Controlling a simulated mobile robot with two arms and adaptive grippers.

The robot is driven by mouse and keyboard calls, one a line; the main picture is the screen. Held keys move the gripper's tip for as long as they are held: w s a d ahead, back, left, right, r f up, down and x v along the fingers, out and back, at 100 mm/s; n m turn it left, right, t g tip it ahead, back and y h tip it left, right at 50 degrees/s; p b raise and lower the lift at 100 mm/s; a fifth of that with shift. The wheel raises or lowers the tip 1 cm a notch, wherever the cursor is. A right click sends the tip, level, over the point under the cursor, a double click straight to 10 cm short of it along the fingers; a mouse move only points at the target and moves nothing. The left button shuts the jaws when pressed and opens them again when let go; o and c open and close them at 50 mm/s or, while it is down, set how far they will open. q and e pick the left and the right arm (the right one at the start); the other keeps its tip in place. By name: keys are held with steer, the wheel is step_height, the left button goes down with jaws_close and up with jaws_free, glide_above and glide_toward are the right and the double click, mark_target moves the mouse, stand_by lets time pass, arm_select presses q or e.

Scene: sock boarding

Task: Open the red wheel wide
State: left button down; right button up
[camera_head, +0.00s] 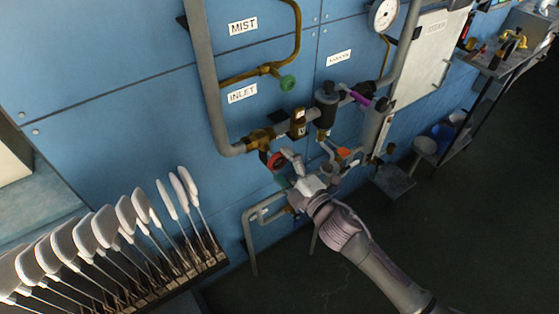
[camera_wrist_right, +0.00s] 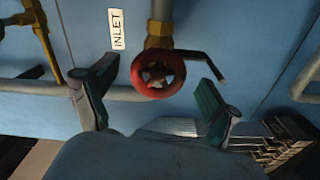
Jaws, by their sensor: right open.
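The red wheel (camera_head: 276,161) is a small round handwheel on the pipework below the INLET label. In the right wrist view the red wheel (camera_wrist_right: 158,74) faces the camera, with its spokes and rim clear. My right gripper (camera_head: 286,169) is at the wheel in the head view, partly covering the fittings behind it. In the wrist view my right gripper (camera_wrist_right: 157,80) is open, with one green-padded finger on each side of the wheel. A gap shows between each finger and the rim. My left gripper is not in view.
A green wheel (camera_head: 288,82) sits on the brass pipe above. A black cylinder (camera_head: 327,103) and a purple handle (camera_head: 360,98) are on the pipework to the right. A rack of white paddle-shaped boards (camera_head: 105,226) stands at lower left. The dark floor (camera_head: 480,220) at right is clear.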

steer(key=v, duration=1)
steer(key=shift+d, duration=0.1)
steer(key=d+f+m+g+h, duration=0.1)
steer(key=d+f+m+h, duration=0.15)
steer(key=f, duration=0.55)
steer(key=d+f+m+g+h, duration=0.15)
steer(key=d+f+m, duration=0.25)
steer(key=f, duration=0.5)
steer(key=s+d+f+m+g+h, duration=0.2)
steer(key=s+d+f+m, duration=0.15)
steer(key=f, duration=0.45)
steer(key=s+d+f+m+g+h, duration=0.1)
steer(key=s+d+f+m+h, duration=0.15)
steer(key=s+f, duration=0.45)
steer(key=s+d+f+m+g, duration=0.1)
steer(key=s+f+m+g, duration=0.1)
steer(key=s+f, duration=0.4)
steer(key=s+d+f+m+g+h, duration=0.1)
steer(key=s+f+m+g, duration=0.2)
steer(key=s+f, duration=0.4)
steer(key=s+d+f+m+g, duration=0.1)
steer(key=s+f, duration=0.5)
steer(key=s, duration=1)
steer(key=shift+s+d+f+m+g, duration=0.25)
steer(key=shift+m+g, duration=0.5)
steer(key=shift+g, duration=0.5)
